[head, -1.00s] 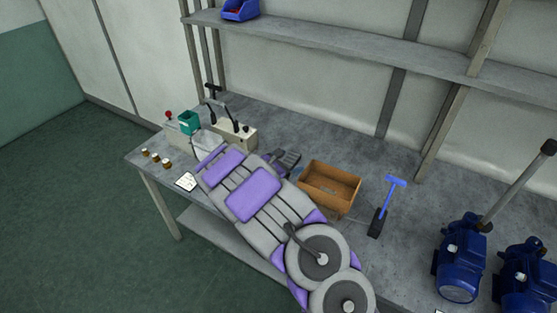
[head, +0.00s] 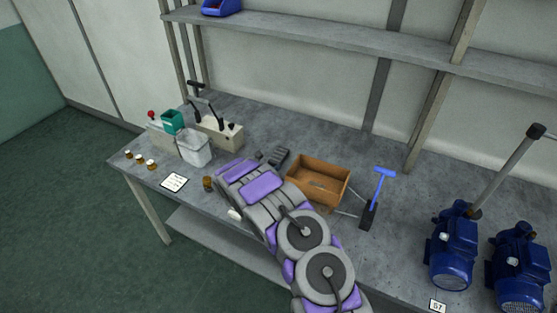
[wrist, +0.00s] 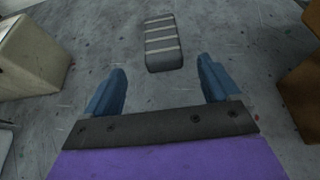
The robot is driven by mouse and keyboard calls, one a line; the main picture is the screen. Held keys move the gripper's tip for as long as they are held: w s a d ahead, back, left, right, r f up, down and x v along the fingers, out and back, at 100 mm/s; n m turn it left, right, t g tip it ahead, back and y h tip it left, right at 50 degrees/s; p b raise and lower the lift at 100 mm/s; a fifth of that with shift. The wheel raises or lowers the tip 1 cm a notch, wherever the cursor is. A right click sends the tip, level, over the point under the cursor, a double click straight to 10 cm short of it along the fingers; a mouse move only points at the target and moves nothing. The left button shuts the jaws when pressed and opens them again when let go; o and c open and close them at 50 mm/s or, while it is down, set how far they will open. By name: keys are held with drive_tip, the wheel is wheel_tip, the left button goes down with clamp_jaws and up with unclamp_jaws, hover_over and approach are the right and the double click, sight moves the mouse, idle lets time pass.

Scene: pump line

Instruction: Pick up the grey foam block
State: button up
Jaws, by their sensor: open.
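A dark grey block with pale stripes (wrist: 162,42) lies flat on the grey bench in the wrist view, beyond my fingertips and roughly between their lines. I take it to be the grey foam block; it also shows in the head view (head: 279,157), just past the end of my arm and left of the wooden box. My gripper (wrist: 163,82) has its two blue fingers wide apart with nothing between them. The block is apart from both fingers. In the head view my purple and grey arm hides the fingers.
A wooden box (head: 319,182) stands right of the block, with a blue-handled tool (head: 376,198) beside it. A beige lever box (head: 219,132) and a white bin (head: 194,148) stand left. Blue pumps (head: 452,250) stand at the right. A shelf (head: 330,45) runs above the bench.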

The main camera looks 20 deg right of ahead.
sight(273, 161)
drive_tip(key=shift+x, duration=1.15)
drive_tip(key=b+x, duration=0.1)
drive_tip(key=x, duration=0.3)
drive_tip(key=shift+s+f+b, duration=0.15)
drive_tip(key=shift+f+b, duration=0.05)
drive_tip(key=shift+b, duration=0.15)
drive_tip(key=shift+w+d+f, duration=0.15)
drive_tip(key=shift+w+d, duration=0.15)
drive_tip(key=shift+d, duration=0.15)
